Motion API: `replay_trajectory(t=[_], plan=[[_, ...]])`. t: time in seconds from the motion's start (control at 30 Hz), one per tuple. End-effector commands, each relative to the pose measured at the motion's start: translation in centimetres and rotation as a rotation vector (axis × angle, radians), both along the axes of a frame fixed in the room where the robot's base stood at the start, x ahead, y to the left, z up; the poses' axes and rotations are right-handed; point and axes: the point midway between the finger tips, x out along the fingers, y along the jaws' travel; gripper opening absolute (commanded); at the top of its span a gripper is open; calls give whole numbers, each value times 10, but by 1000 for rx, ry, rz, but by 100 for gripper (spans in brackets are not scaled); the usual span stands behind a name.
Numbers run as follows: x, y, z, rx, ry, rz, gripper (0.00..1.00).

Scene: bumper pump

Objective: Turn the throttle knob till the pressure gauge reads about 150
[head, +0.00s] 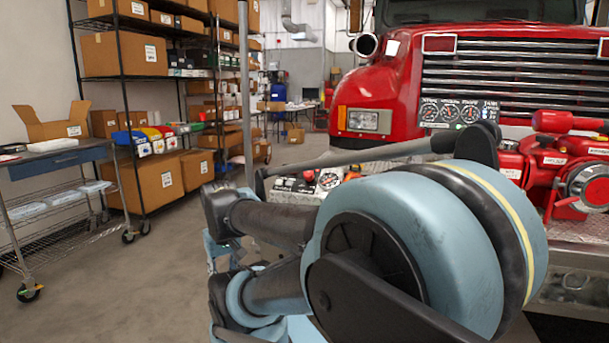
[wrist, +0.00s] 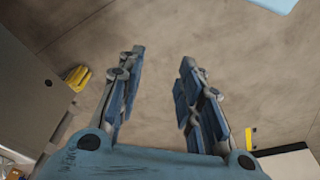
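My gripper (wrist: 162,58) is open and empty in the wrist view, its two fingers well apart above bare floor. In the head view my own arm fills the lower middle, and I cannot make out the gripper's fingers there. A gauge panel (head: 458,112) with several dark round dials stands on the red truck's front bumper. A lower panel (head: 318,182) with a pale round dial shows partly behind my arm. The dials are too small to read. I cannot pick out the throttle knob; my arm hides part of the pump area.
The red truck (head: 395,82) stands at right. Red pump parts (head: 565,165) sit on the bumper. A shelf with cardboard boxes (head: 125,54) and a steel cart (head: 62,165) stand at left. The floor (head: 150,285) between them is clear.

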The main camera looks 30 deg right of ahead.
Motion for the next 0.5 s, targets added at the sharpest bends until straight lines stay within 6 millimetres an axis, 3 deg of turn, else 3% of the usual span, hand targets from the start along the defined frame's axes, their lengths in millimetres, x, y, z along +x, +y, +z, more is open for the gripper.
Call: replay_trajectory(t=[0.13, 0.2, 0.27, 0.37, 0.5], plan=[[0, 0, 0, 0, 0, 0, 36], [-4, 0, 3, 0, -7, -2, 51], [-5, -2, 9, -1, -14, -8, 56], [8, -7, 25, -4, -21, -31, 56], [42, -24, 64, -12, -39, -89, 56]])
